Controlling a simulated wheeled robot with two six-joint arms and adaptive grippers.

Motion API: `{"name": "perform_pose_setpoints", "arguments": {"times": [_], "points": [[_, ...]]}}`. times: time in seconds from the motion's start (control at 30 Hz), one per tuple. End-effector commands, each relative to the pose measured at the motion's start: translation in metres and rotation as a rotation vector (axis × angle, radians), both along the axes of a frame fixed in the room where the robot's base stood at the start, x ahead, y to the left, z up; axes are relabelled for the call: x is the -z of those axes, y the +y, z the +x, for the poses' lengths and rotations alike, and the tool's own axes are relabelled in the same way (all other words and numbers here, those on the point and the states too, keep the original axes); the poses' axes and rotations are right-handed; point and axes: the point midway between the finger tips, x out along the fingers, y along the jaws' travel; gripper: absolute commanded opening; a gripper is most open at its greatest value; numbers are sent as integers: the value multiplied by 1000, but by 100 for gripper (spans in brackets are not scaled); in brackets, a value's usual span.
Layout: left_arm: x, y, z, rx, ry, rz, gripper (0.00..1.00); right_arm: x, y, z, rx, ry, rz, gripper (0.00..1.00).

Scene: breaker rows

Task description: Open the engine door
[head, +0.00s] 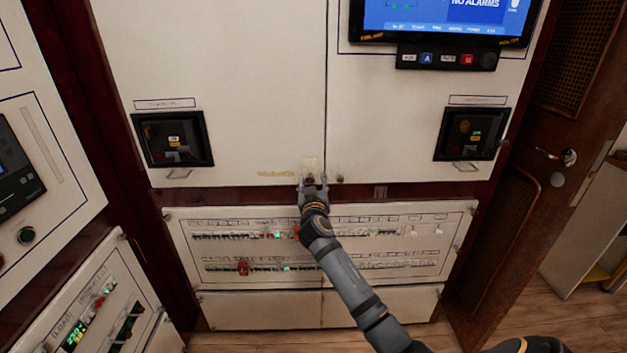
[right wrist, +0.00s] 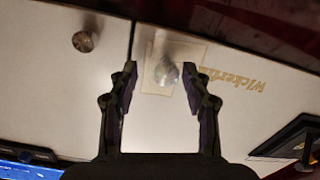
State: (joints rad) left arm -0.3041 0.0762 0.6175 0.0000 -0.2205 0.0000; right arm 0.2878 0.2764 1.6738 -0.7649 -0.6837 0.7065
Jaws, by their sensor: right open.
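My right gripper (head: 312,185) is open at the bottom edge of the white upper cabinet doors (head: 225,80). In the right wrist view its fingers (right wrist: 160,70) stand on either side of a small round knob (right wrist: 167,74) on a pale plate; I cannot tell whether they touch it. A second knob (right wrist: 84,41) sits on the neighbouring door, and it also shows in the head view (head: 340,180). A brown wooden door (head: 502,222) with mesh panels and a metal handle (head: 546,153) is at the right. No label shows which door is the engine door. My left gripper is not in view.
Below the doors is a breaker panel (head: 320,250) with rows of switches. A screen (head: 440,18) is above right. Dark boxed units (head: 172,138) flank the knobs. Another panel (head: 40,150) stands at the left. Wooden floor (head: 520,315) shows at the lower right.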

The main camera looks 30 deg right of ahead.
Motion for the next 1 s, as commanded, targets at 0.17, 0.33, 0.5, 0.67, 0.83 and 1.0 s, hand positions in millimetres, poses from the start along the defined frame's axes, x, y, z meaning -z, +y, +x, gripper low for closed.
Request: {"name": "perform_pose_setpoints", "arguments": {"times": [0.17,0.33,0.5,0.67,0.83,1.0], "points": [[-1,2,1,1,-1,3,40,0,-7,11,0,0,0,48],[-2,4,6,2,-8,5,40,0,-7,11,0,0,0,48],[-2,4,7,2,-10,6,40,0,-7,11,0,0,0,35],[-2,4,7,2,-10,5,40,0,-7,11,0,0,0,13],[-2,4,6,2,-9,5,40,0,-7,11,0,1,-1,0],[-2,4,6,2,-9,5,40,0,-7,11,0,1,0,0]]}}
